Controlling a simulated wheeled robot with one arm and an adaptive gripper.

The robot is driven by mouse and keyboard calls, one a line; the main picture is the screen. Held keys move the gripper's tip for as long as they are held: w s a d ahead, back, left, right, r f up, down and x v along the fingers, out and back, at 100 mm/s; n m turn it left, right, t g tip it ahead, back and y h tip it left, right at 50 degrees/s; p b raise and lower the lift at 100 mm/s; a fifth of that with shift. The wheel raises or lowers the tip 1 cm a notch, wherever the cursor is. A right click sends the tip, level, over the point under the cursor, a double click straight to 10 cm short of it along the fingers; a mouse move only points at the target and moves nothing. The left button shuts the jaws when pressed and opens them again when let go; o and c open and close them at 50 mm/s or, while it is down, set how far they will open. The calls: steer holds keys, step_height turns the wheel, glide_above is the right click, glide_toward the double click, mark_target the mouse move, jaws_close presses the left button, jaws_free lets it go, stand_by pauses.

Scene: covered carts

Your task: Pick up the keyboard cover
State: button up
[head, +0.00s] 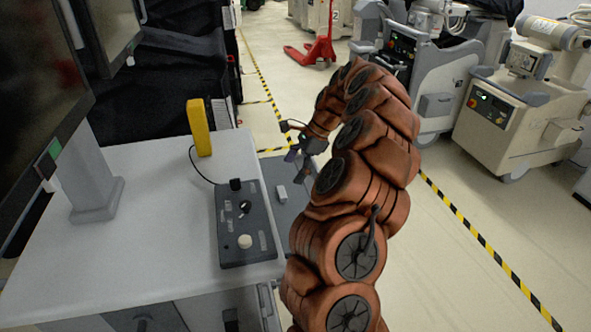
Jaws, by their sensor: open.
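A flat dark grey panel (270,172), which seems to be the keyboard cover, lies along the right side of the white cart. A small light block (281,194) sits on it. My arm hides its right part. My gripper (293,157) is over the far end of this panel, pointing left and down. It is open and I see nothing in it. It is small in view, and I cannot tell whether it touches the panel.
The white cart top (150,240) carries a black control box (243,228) with knobs, a yellow upright object (199,128) with a cable, and a monitor stand (92,180). A red pallet jack (314,45) and medical carts (510,110) stand behind.

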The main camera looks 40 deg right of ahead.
mark_target(282, 191)
steer(key=shift+d+f, duration=0.35)
steer(key=shift+a+f, duration=0.35)
steer(key=shift+f, duration=0.1)
steer(key=p+x, duration=0.2)
steer(key=x, duration=0.4)
steer(key=shift+w+f, duration=0.15)
steer(key=shift+f, duration=0.05)
steer(key=shift+c, duration=0.2)
steer(key=c, duration=1.2)
steer(key=o, duration=0.6)
steer(key=c, duration=0.5)
steer(key=shift+o, duration=0.2)
steer(key=shift+a, duration=0.1)
